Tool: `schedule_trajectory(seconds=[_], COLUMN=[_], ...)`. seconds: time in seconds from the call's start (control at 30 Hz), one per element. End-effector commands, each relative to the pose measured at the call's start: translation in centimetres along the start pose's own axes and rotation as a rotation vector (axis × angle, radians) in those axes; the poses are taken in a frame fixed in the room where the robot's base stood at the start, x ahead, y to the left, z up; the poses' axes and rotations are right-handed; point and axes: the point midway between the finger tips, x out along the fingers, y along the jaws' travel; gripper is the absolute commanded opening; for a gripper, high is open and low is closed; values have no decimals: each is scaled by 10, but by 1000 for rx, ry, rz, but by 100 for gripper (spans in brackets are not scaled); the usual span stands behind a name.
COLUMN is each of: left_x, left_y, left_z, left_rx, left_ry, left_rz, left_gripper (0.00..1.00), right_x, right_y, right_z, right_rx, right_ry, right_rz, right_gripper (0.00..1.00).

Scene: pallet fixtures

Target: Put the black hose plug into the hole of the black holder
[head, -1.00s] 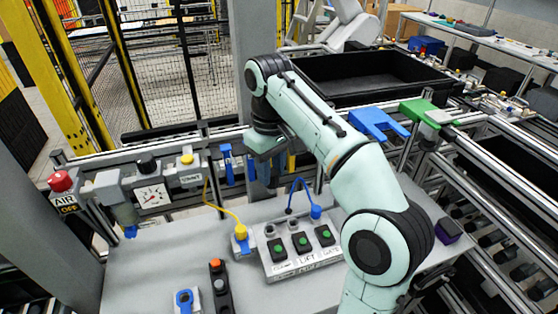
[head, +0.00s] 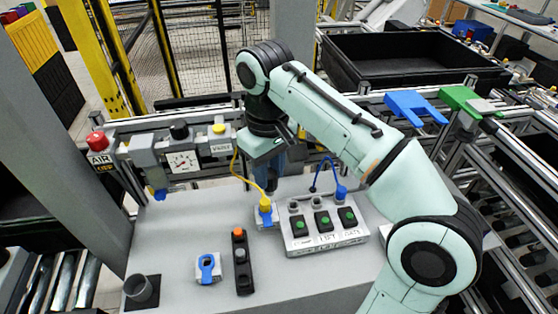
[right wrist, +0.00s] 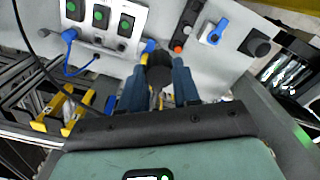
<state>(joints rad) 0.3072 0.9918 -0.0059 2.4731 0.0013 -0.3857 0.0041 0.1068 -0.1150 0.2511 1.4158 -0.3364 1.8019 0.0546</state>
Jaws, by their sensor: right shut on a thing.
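My right gripper (right wrist: 158,80) is shut on the black hose plug (right wrist: 158,72), which shows as a dark round shape between its blue fingers in the right wrist view. In the head view the right gripper (head: 270,172) hangs behind the yellow plug, above the back of the grey table; the black plug cannot be made out there. The black holder (head: 141,290) stands at the table's front left, with a round upright socket on a dark square base. It also shows in the right wrist view (right wrist: 255,44), to the right of the gripper and apart from it. My left gripper is not in view.
A button box (head: 325,232) with green buttons and a blue plug stands right of the yellow plug (head: 265,206). A black pendant (head: 241,262) and a blue-ringed block (head: 207,268) lie between the gripper and holder. A gauge unit (head: 183,160) is at the back left.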

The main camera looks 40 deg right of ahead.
Motion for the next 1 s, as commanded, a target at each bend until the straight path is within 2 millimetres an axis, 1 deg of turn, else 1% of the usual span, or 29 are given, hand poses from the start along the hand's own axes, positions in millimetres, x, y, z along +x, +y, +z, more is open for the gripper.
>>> schedule_trajectory(seconds=[0.23, 1.0], left_x=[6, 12], left_y=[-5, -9], left_z=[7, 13], left_rx=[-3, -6], left_ry=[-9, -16], left_rz=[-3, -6], left_gripper=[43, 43], right_x=[2, 1], right_y=[-25, -102], right_z=[3, 11], right_rx=[-30, -116], right_ry=[-1, -2], right_rz=[0, 0], right_gripper=[2, 2])
